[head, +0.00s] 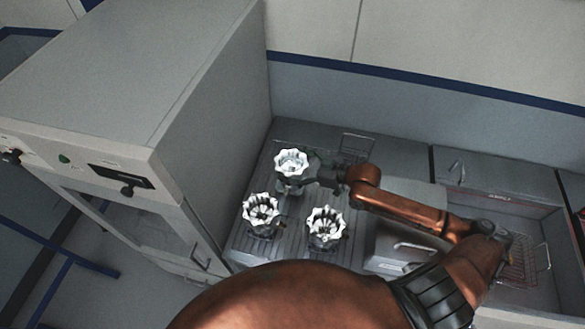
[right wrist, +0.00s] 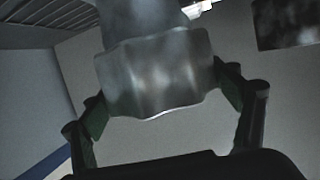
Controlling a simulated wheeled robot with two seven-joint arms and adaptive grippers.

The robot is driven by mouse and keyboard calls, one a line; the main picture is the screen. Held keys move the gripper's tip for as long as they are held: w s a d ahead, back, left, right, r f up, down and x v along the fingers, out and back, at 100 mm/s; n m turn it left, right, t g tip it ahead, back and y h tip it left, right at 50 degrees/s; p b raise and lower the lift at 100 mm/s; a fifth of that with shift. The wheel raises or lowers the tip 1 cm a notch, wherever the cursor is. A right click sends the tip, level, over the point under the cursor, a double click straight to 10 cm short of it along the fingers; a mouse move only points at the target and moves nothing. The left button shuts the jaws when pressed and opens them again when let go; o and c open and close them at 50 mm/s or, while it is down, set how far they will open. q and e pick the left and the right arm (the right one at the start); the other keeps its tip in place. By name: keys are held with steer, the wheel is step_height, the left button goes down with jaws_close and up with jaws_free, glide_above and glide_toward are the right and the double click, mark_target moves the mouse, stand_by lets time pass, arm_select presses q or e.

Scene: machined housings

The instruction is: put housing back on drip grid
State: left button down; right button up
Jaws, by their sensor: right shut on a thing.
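My right gripper (head: 308,182) is shut on a pale metal housing (head: 291,163) with a scalloped rim, at the back of the drip grid (head: 288,238). In the right wrist view the held housing (right wrist: 160,78) sits between the two dark fingers of the gripper (right wrist: 165,98). I cannot tell whether its base touches the grid. Two similar housings stand upright on the grid, one at front left (head: 261,212) and one at front right (head: 326,226). My left gripper is not in view.
A tall grey cabinet machine (head: 150,130) with a control panel stands close on the left. A grey box with a handle (head: 400,245) lies right of the grid. A sink-like bay with a wire basket (head: 522,262) is at far right. A wall closes the back.

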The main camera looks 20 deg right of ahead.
steer(key=shift+f, duration=0.95)
steer(key=o, duration=2.1)
steer(key=shift+f, duration=0.2)
steer(key=shift+s+d+r, duration=0.1)
steer(key=shift+r, duration=0.05)
steer(key=v, duration=1.1)
steer(key=shift+s+d+b, duration=0.2)
steer(key=shift+s+b, duration=0.1)
steer(key=shift+b, duration=0.1)
steer(key=shift+r, duration=0.2)
